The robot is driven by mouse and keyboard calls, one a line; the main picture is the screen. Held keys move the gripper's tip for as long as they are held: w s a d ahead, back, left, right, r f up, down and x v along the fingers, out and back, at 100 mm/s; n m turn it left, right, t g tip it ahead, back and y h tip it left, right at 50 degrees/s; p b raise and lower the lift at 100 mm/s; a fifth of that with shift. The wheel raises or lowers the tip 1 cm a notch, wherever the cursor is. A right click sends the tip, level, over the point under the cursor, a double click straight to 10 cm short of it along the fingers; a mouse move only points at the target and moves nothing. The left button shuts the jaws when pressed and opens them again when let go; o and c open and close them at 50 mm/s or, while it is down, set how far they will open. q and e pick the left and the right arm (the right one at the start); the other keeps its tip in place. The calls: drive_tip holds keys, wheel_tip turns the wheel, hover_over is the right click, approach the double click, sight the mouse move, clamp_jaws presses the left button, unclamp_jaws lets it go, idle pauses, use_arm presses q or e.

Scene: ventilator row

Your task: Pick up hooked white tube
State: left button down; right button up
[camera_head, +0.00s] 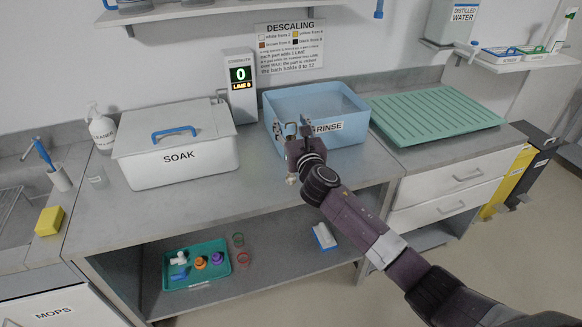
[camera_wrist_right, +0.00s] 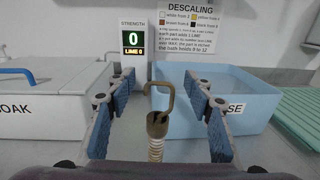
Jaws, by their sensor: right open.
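A hooked tube (camera_wrist_right: 155,145) stands upright between the fingers in the right wrist view. It has a tan metal hook on top, a dark collar and a whitish ribbed lower part. In the head view a pale bit of it (camera_head: 291,179) shows below my right wrist; my gripper hides most of the rest. My right gripper (camera_head: 298,127) is open, with one blue-padded finger on each side of the tube in the wrist view (camera_wrist_right: 160,108). I cannot tell whether it touches the tube. My left gripper is not in view.
The blue RINSE basin (camera_head: 352,134) is behind the gripper, the white SOAK box (camera_head: 190,180) to its left. A display (camera_head: 240,96) reads 0. On the lower shelf a teal tray (camera_head: 196,286) holds small parts, one white (camera_head: 180,258). The counter front is mostly clear.

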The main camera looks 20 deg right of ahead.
drive_tip(key=shift+c, duration=0.3)
clamp_jaws()
